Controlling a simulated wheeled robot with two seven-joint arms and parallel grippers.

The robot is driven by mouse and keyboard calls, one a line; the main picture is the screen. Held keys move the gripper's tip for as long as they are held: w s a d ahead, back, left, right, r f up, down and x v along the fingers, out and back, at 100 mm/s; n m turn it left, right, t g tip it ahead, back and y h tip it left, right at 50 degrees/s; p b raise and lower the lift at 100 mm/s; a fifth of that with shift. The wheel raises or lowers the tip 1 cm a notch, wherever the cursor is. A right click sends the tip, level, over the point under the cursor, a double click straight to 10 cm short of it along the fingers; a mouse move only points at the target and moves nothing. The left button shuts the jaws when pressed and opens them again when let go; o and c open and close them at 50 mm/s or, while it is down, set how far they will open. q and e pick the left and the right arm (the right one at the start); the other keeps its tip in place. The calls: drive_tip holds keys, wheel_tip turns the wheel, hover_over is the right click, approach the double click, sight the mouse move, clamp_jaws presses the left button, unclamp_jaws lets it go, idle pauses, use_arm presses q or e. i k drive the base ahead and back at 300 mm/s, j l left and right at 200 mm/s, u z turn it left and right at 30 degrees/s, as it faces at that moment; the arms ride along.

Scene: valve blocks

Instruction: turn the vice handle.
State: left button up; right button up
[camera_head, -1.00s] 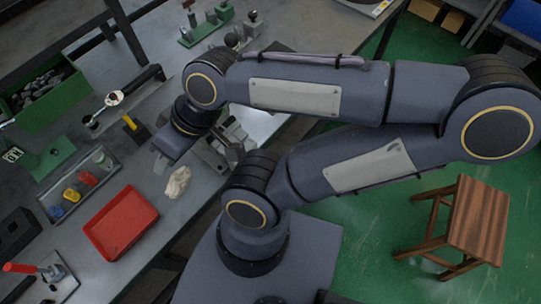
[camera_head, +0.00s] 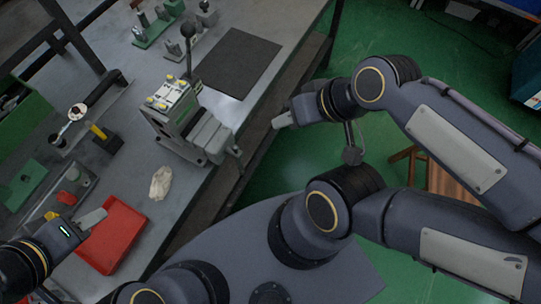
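The grey vice (camera_head: 207,137) stands at the bench's front edge, beside a block with yellow-topped parts (camera_head: 173,98) and an upright black-knobbed lever. The thin vice handle (camera_head: 237,160) shows at its front end, over the bench edge. My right gripper (camera_head: 279,122) is off the bench edge, to the right of the vice and apart from the handle. It points left; its finger gap does not show. My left gripper (camera_head: 95,219) is at the lower left, over the red tray's left side. Only one finger shows clearly, so its opening cannot be told.
The red tray (camera_head: 112,245) and a pale lump (camera_head: 160,183) lie on the bench left of the vice. A dark mat (camera_head: 235,62) lies behind the vice to the right. A wooden stool (camera_head: 450,188) stands partly hidden behind my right arm on the green floor.

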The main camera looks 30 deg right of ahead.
sight(233, 151)
drive_tip(key=z, duration=0.65)
drive_tip(key=k+j, duration=0.1)
drive_tip(key=k, duration=0.2)
drive_tip(key=k+j+z, duration=0.1)
drive_tip(key=k, duration=0.25)
